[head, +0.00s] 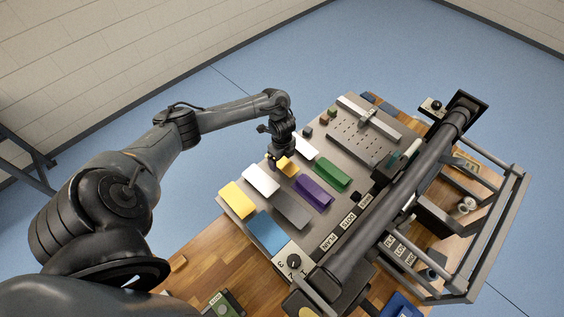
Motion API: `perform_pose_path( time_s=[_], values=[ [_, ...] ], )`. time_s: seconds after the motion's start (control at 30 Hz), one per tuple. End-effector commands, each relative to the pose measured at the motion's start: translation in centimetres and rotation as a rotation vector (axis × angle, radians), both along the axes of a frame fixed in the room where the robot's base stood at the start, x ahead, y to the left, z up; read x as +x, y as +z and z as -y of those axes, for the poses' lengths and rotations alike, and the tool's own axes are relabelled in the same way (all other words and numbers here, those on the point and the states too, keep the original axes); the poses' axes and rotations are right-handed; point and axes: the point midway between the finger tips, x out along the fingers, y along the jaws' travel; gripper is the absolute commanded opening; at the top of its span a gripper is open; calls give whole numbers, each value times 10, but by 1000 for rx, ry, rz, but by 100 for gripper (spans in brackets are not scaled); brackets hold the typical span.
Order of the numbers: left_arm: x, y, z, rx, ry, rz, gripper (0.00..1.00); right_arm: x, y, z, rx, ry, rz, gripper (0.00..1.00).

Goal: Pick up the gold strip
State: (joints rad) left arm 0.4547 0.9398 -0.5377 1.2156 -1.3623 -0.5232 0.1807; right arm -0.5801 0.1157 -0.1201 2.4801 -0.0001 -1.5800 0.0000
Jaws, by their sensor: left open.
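The gold strip (288,167) lies on the grey panel (228,207) of the bench, in a row of coloured strips. My left gripper (273,162) points down at the strip's left end, with its jaws open. The gripper and wrist partly cover the strip's far side. I cannot tell whether the fingers touch it. My right gripper is not in view.
Nearby lie white strips (261,180) (304,147), a yellow strip (238,200), a green strip (332,175), a purple strip (314,194), a grey strip (291,211) and a blue strip (267,234). A long dark bar (400,196) stands over the panel's right side.

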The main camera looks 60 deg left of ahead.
Motion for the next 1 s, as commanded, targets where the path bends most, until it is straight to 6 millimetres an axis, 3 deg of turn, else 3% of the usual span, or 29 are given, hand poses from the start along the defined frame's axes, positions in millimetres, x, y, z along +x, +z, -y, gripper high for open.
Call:
perform_pose_path(
  time_s=[0.77, 1.0],
  values=[
    [0, -5, 0, 0, 0, 0, 89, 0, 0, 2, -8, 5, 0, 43],
    [0, -5, 0, 0, 0, 0, 54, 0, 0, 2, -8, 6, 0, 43]
  ],
)
